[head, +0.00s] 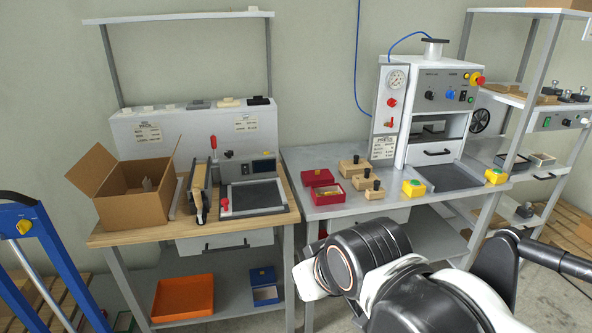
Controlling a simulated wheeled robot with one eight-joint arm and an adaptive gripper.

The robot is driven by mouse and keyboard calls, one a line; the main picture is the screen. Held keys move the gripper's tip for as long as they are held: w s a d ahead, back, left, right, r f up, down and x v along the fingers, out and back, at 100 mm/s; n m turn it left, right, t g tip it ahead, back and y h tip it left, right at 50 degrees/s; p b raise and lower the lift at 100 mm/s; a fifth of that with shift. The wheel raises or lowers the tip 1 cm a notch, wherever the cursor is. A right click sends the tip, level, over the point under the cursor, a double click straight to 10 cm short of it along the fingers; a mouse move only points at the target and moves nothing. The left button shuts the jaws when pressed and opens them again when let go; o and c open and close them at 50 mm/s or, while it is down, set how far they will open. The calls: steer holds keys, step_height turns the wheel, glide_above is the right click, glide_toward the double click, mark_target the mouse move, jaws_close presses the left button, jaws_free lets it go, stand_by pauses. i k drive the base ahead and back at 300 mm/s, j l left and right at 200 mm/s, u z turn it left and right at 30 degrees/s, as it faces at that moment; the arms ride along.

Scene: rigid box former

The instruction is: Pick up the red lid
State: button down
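The red lid (319,178) is a small, dark red, flat-topped piece on the left part of the grey right-hand workbench (350,209). It lies just behind an open red box (327,195), which has something small and yellowish inside. I cannot tell whether the lid and box touch. My arm fills the lower right foreground, in front of the bench. My gripper's fingers do not show, so I cannot see whether they hold anything. Nothing of my arm covers the lid.
Wooden blocks with black knobs (355,166) stand right of the red lid. A yellow button box (413,188) is near the bench front, and a white press (427,110) stands behind. The left bench holds an open cardboard box (130,190). A blue frame (45,250) stands far left.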

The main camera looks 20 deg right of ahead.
mark_target(316, 176)
steer(key=i+l+z, duration=0.1)
steer(key=i+l, duration=0.2)
steer(key=i, duration=0.15)
steer(key=i+l+z, duration=0.1)
steer(key=i+l, duration=0.2)
steer(key=i, duration=0.15)
steer(key=i+l+z, duration=0.15)
steer(key=i, duration=0.3)
steer(key=i+l+z, duration=0.1)
steer(key=i+l, duration=0.2)
steer(key=i, duration=0.15)
